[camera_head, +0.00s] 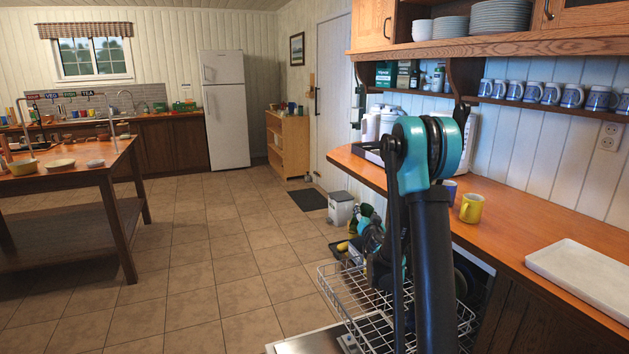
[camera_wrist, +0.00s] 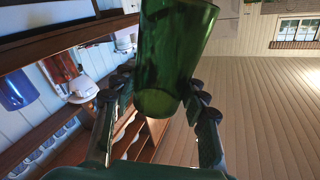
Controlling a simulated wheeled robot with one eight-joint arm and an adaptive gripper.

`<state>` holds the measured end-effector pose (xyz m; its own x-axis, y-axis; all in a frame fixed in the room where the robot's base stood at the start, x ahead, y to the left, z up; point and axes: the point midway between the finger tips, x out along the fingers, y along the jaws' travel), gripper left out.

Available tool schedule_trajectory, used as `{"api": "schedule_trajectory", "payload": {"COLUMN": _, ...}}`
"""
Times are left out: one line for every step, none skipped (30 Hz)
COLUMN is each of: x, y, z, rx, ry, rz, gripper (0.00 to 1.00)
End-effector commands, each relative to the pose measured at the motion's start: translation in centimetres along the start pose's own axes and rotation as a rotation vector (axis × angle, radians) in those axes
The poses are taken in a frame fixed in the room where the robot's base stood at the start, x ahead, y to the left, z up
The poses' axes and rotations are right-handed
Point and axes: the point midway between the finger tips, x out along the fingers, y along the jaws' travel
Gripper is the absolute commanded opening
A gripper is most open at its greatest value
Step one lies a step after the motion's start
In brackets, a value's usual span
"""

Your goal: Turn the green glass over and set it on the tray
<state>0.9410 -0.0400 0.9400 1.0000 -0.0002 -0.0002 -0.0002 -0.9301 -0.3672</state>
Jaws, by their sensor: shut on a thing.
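The green glass (camera_wrist: 172,45) fills the top middle of the wrist view. It is see-through dark green. Its wider end points to the top of that picture and its narrower end lies between the fingers. My gripper (camera_wrist: 160,88) is shut on it, with one finger on each side near the narrow end. The wrist picture is tilted, so I cannot tell the glass's true lean. In the head view my arm hides most of the gripper, and I cannot make out the glass there clearly. The white tray (camera_head: 583,271) lies on the counter at the right, its top bare.
A yellow mug (camera_head: 471,208) and a blue mug (camera_head: 450,188) stand on the wooden counter (camera_head: 510,235), left of the tray. A wire dishwasher rack (camera_head: 345,290) is pulled out below. The counter between mugs and tray is clear.

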Motion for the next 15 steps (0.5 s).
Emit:
{"api": "schedule_trajectory", "payload": {"x": 0.0, "y": -0.01, "z": -0.01, "rx": 0.046, "ry": 0.0, "rz": 0.0, "gripper": 0.03}}
{"api": "schedule_trajectory", "payload": {"x": 0.0, "y": -0.01, "z": -0.01, "rx": 0.072, "ry": 0.0, "rz": 0.0, "gripper": 0.03}}
{"api": "schedule_trajectory", "payload": {"x": 0.0, "y": -0.01, "z": -0.01, "rx": 0.1, "ry": 0.0, "rz": 0.0, "gripper": 0.03}}
{"api": "schedule_trajectory", "payload": {"x": 0.0, "y": -0.01, "z": -0.01, "rx": 0.117, "ry": 0.0, "rz": 0.0, "gripper": 0.03}}
{"api": "schedule_trajectory", "payload": {"x": 0.0, "y": -0.01, "z": -0.01, "rx": 0.13, "ry": 0.0, "rz": 0.0, "gripper": 0.03}}
{"api": "schedule_trajectory", "payload": {"x": 0.0, "y": -0.01, "z": -0.01, "rx": 0.142, "ry": 0.0, "rz": 0.0, "gripper": 0.03}}
{"api": "schedule_trajectory", "payload": {"x": 0.0, "y": -0.01, "z": -0.01, "rx": 0.148, "ry": 0.0, "rz": 0.0, "gripper": 0.03}}
{"api": "schedule_trajectory", "payload": {"x": 0.0, "y": -0.01, "z": -0.01, "rx": 0.15, "ry": 0.0, "rz": 0.0, "gripper": 0.03}}
{"api": "schedule_trajectory", "payload": {"x": 0.0, "y": -0.01, "z": -0.01, "rx": 0.151, "ry": 0.0, "rz": 0.0, "gripper": 0.03}}
{"api": "schedule_trajectory", "payload": {"x": 0.0, "y": -0.01, "z": -0.01, "rx": 0.15, "ry": 0.0, "rz": 0.0, "gripper": 0.03}}
{"api": "schedule_trajectory", "payload": {"x": 0.0, "y": -0.01, "z": -0.01, "rx": 0.15, "ry": 0.0, "rz": 0.0, "gripper": 0.03}}
{"api": "schedule_trajectory", "payload": {"x": 0.0, "y": -0.01, "z": -0.01, "rx": 0.15, "ry": 0.0, "rz": 0.0, "gripper": 0.03}}
{"api": "schedule_trajectory", "payload": {"x": 0.0, "y": -0.01, "z": -0.01, "rx": 0.149, "ry": 0.0, "rz": 0.0, "gripper": 0.03}}
{"api": "schedule_trajectory", "payload": {"x": 0.0, "y": -0.01, "z": -0.01, "rx": 0.15, "ry": 0.0, "rz": 0.0, "gripper": 0.03}}
{"api": "schedule_trajectory", "payload": {"x": 0.0, "y": -0.01, "z": -0.01, "rx": 0.154, "ry": 0.0, "rz": 0.0, "gripper": 0.03}}
